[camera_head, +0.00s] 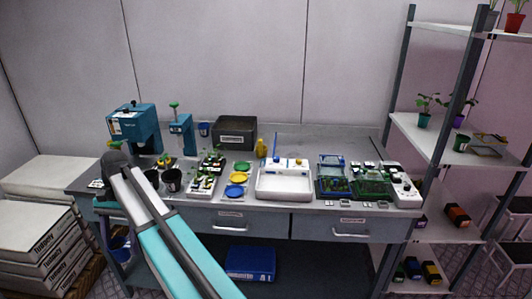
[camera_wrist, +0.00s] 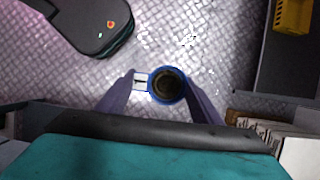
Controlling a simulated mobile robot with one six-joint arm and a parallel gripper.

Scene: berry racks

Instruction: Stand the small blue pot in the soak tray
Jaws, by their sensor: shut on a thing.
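In the wrist view, my gripper (camera_wrist: 163,88) is shut on a small round blue pot (camera_wrist: 181,76). The pot has a blue rim, dark contents and a white tag at its left side; it is seen from above over patterned metal floor. A shallow white tray (camera_head: 285,194), which looks like the soak tray, sits on the middle of the bench, well to the right of my arm.
A plant rack (camera_head: 440,138) stands right. White stacked boxes (camera_head: 35,232) stand left. A blue crate (camera_head: 250,263) is below.

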